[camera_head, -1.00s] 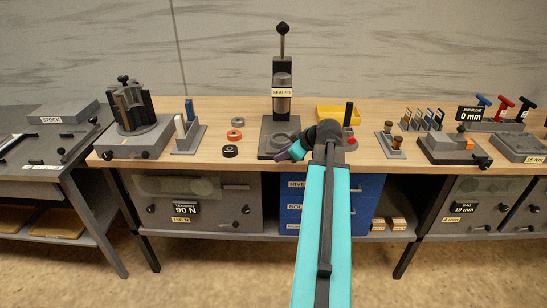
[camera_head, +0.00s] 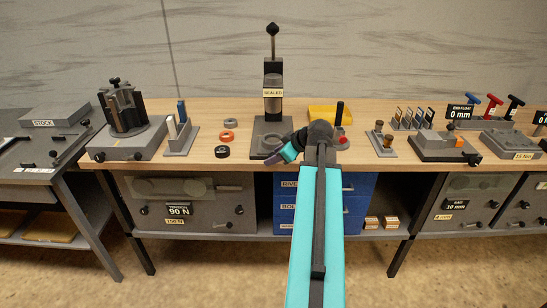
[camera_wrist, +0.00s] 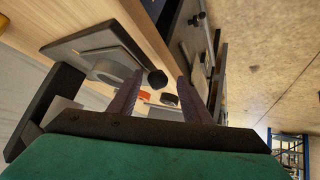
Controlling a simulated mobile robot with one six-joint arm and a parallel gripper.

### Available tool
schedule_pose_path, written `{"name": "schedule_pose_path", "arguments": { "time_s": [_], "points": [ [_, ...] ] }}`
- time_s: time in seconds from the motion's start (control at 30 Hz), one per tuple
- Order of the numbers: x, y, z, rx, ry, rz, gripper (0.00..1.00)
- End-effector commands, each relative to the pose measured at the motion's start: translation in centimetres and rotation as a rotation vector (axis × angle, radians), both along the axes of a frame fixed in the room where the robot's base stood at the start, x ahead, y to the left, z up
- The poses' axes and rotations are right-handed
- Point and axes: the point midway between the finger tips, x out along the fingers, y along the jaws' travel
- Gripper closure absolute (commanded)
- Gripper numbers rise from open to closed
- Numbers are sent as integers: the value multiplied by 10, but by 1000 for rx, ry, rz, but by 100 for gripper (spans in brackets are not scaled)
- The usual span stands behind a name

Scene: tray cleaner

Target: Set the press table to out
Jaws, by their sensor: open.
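The press (camera_head: 273,88) stands at the back of the bench, with a tall black-knobbed lever and a label reading SEALED. Its grey base plate (camera_head: 259,132) lies at its foot and carries a round grey part; the front right of the base is hidden by my arm. In the wrist view the base plate (camera_wrist: 72,45) is at upper left, with a black knob (camera_wrist: 157,79) at its edge. My gripper (camera_head: 282,156) is low at the front of the press base. In the wrist view my gripper (camera_wrist: 160,78) is open, with the knob between its fingertips; contact cannot be told.
Grey, orange and black rings (camera_head: 226,136) lie left of the press. A fixture (camera_head: 125,120) and an upright-plate stand (camera_head: 180,138) are farther left. A yellow tray (camera_head: 322,114) is behind my arm. Small stands and gauges (camera_head: 440,145) fill the right side.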

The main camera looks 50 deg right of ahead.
Motion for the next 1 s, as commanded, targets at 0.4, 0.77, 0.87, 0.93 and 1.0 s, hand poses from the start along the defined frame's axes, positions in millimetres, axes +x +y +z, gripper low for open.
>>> {"name": "schedule_pose_path", "arguments": {
  "time_s": [0.4,0.77,0.87,0.93,1.0],
  "points": [
    [-23,1,22,-1,-1,-1,56],
    [-56,1,53,-1,-1,-1,56],
    [-65,0,62,-1,-1,-1,56],
    [-71,0,68,0,0,-1,56],
    [-78,1,74,-1,-1,-1,56]
  ]
}}
